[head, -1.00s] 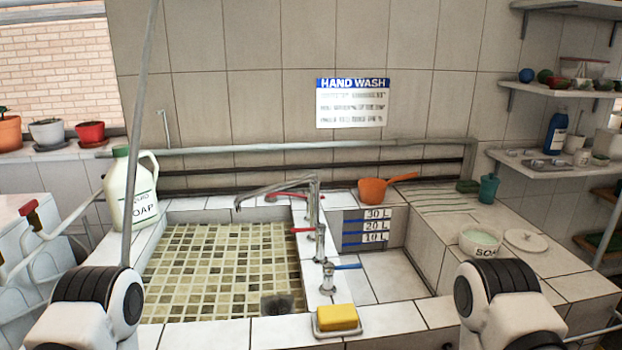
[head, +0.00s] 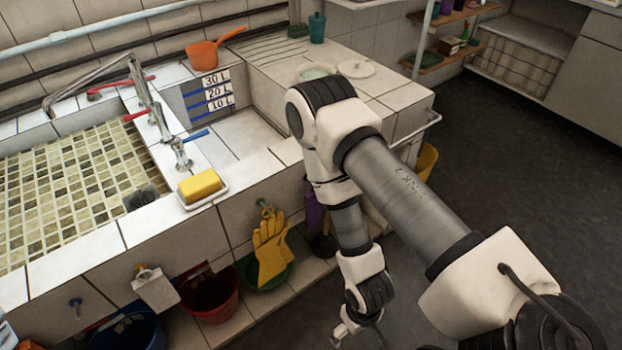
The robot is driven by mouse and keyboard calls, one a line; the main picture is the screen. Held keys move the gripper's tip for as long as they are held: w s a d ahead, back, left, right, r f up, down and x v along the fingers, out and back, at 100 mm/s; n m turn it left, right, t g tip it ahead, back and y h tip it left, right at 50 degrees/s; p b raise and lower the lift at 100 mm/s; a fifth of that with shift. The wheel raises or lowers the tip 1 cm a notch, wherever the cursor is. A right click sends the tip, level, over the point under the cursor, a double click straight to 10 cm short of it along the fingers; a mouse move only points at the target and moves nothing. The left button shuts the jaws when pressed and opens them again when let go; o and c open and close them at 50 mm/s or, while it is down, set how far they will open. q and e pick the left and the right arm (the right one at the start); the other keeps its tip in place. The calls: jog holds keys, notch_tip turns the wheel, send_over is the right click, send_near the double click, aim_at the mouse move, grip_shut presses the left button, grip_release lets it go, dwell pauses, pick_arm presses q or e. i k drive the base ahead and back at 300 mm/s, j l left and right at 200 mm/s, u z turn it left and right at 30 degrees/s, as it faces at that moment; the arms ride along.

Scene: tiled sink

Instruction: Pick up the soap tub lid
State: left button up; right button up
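The soap tub lid (head: 356,69) is a white round disc with a small knob. It lies flat on the tiled counter at the right of the sink. The soap tub (head: 317,72) stands just left of it with pale green content, its lower part hidden behind my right arm. My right gripper (head: 345,331) hangs low in front of the counter, well below and apart from the lid. Its fingers are small and partly cut off by the lower frame edge, so I cannot tell whether they are open. My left gripper is not in view.
A yellow soap bar (head: 200,185) sits in a dish on the sink's front edge. Yellow gloves (head: 271,248) hang on the counter front. A rail (head: 428,122) sticks out at the counter's right end.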

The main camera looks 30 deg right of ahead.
aim_at(356, 69)
jog(key=z, duration=1.3)
jog(key=i+l, duration=0.3)
jog(key=i, duration=0.15)
jog(key=i+l+u, duration=0.15)
jog(key=i+l, duration=0.15)
jog(key=i, duration=0.1)
